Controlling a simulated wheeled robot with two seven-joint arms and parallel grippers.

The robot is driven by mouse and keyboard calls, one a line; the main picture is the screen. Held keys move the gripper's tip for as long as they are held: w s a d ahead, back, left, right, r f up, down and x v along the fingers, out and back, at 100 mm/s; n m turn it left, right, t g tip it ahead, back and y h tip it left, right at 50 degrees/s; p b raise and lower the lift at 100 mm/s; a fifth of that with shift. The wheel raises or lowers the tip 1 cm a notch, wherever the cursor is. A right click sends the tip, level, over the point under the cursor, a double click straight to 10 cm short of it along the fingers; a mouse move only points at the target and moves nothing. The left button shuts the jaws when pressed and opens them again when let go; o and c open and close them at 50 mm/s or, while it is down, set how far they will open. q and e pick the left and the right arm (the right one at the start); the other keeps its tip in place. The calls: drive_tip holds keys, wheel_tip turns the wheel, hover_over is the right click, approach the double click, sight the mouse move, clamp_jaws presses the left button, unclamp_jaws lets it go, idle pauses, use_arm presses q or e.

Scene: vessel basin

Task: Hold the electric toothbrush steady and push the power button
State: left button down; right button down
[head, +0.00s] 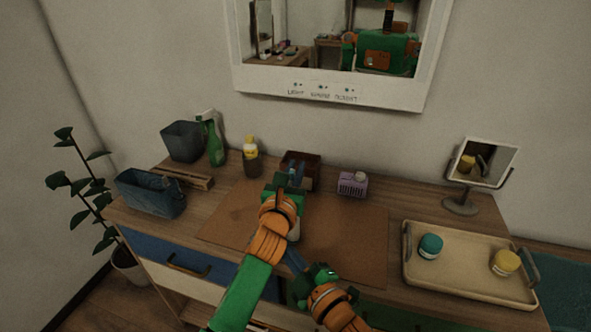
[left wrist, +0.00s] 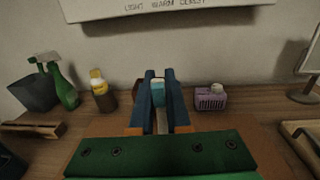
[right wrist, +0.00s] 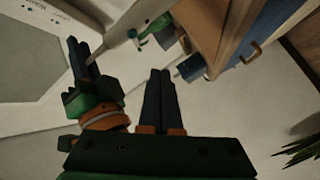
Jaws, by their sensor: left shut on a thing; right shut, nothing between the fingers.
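My left gripper (head: 291,181) is above the middle of the brown mat (head: 340,240) on the table. It is shut on the electric toothbrush, which shows as a narrow white and pale blue piece (left wrist: 158,92) between the blue fingers in the left wrist view. Most of the toothbrush is hidden by the fingers and arm, and its power button cannot be made out. My right gripper (head: 292,260) is shut and empty at the table's front edge, lower than the left one. It also shows in the right wrist view (right wrist: 160,85), apart from the left gripper (right wrist: 78,55).
A brown box (head: 301,160), a yellow-topped bottle (head: 250,150) and a purple basket (head: 352,186) stand behind the mat. A tray (head: 455,283) with two jars and a small mirror (head: 481,160) are at right. Bins (head: 150,194) and a green spray bottle (head: 215,145) are at left.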

drive_tip(key=shift+s+a, duration=0.1)
drive_tip(key=shift+s, duration=0.45)
use_arm(q)
drive_tip(key=c, duration=0.8)
unclamp_jaws()
